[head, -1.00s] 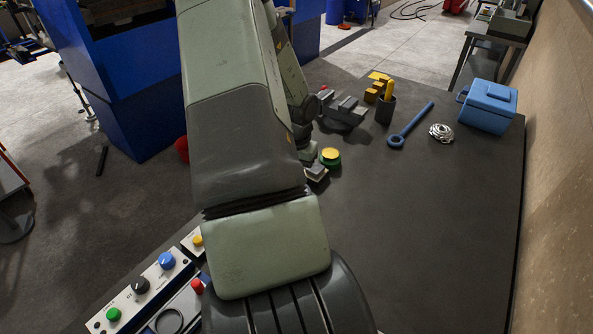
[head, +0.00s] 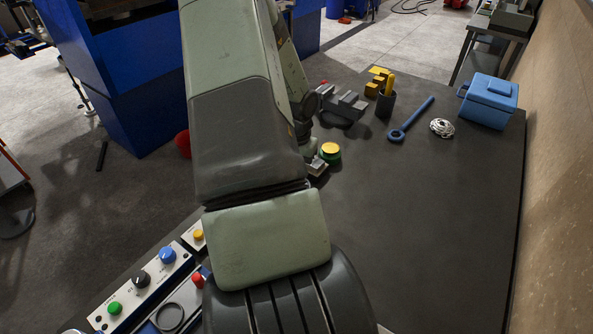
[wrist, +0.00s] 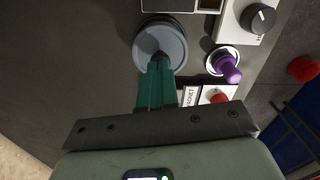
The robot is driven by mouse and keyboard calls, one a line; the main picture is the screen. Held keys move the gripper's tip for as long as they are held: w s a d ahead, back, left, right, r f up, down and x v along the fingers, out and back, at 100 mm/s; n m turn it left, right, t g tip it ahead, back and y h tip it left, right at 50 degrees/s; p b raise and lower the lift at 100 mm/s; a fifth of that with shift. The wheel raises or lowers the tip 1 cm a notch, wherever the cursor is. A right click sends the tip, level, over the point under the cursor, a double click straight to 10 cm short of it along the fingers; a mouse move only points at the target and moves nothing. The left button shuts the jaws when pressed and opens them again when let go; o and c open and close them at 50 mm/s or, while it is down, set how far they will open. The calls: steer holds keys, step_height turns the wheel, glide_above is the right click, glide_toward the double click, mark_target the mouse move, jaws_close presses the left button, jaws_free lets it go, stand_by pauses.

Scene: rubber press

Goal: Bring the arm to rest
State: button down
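My arm fills the middle of the head view and hides most of my gripper there. In the wrist view my gripper (wrist: 158,72) has two green fingers that lie close together, side by side. Their tips are over a round grey disc (wrist: 147,44). A small dark piece shows at the tips; I cannot tell whether it belongs to the disc, or whether the tips touch it.
The head view shows a blue box (head: 488,100), a blue wrench-like tool (head: 411,120) and a button panel (head: 140,284).

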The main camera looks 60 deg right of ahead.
steer(key=shift+r, duration=3.15)
steer(key=w+a+r+n+t+y, duration=0.1)
steer(key=w+a+r+n, duration=0.3)
steer(key=a+r, duration=0.65)
steer(key=w+a+r+n+t, duration=0.2)
steer(key=w+a+r+n, duration=0.2)
steer(key=a+r, duration=0.65)
steer(key=s+a+r+n+t, duration=0.1)
steer(key=s+a+r+n, duration=0.3)
steer(key=s+a, duration=0.2)
steer(key=s+a+r+n+t+h, duration=0.1)
steer(key=s+a+r+n, duration=0.3)
steer(key=s+a, duration=0.3)
steer(key=a, duration=0.4)
steer(key=shift+s+r+t, duration=0.2)
steer(key=shift+r+t, duration=0.1)
steer(key=shift+r, duration=0.05)
steer(key=shift+d, duration=0.1)
